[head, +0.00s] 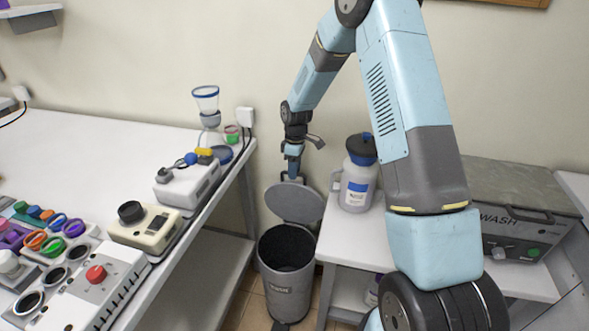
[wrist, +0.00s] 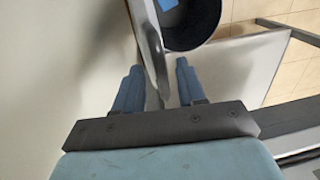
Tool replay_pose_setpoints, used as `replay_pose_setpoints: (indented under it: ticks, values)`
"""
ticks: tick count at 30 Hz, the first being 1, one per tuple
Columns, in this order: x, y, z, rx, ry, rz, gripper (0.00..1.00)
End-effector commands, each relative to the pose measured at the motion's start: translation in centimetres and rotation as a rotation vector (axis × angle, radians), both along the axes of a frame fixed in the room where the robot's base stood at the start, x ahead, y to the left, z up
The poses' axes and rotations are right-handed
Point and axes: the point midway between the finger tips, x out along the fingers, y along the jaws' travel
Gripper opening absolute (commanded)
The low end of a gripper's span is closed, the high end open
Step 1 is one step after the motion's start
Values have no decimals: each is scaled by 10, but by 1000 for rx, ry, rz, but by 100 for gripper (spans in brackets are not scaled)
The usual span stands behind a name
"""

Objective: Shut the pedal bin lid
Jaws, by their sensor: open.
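The grey pedal bin (head: 287,290) stands on the floor in the gap between two tables, its dark inside visible. Its round lid (head: 295,203) is raised, tilted up at the back of the rim near the wall. My gripper (head: 292,178) points down at the lid's upper edge. In the wrist view my gripper (wrist: 158,78) is open, with one blue finger on each side of the lid (wrist: 152,45), which appears nearly edge-on. I cannot tell whether either finger touches it. The bin's opening (wrist: 192,28) lies just beyond, to the right of the lid.
The left white table (head: 215,205) carries instruments and coloured rings. The right table (head: 345,235) holds a blue-capped jug (head: 358,185), close to the lid and my arm. A wash unit (head: 510,225) stands further right. The wall is close behind the bin.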

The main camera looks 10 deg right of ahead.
Motion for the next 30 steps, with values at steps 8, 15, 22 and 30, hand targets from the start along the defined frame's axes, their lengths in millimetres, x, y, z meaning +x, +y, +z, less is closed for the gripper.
replay_pose_setpoints:
  ticks: [8,15,22,30]
  values:
    - [0,0,0,0,0,0,33]
    - [0,0,0,0,0,0,10]
    - [0,0,0,0,0,0,0]
    - [0,0,0,0,0,0,0]
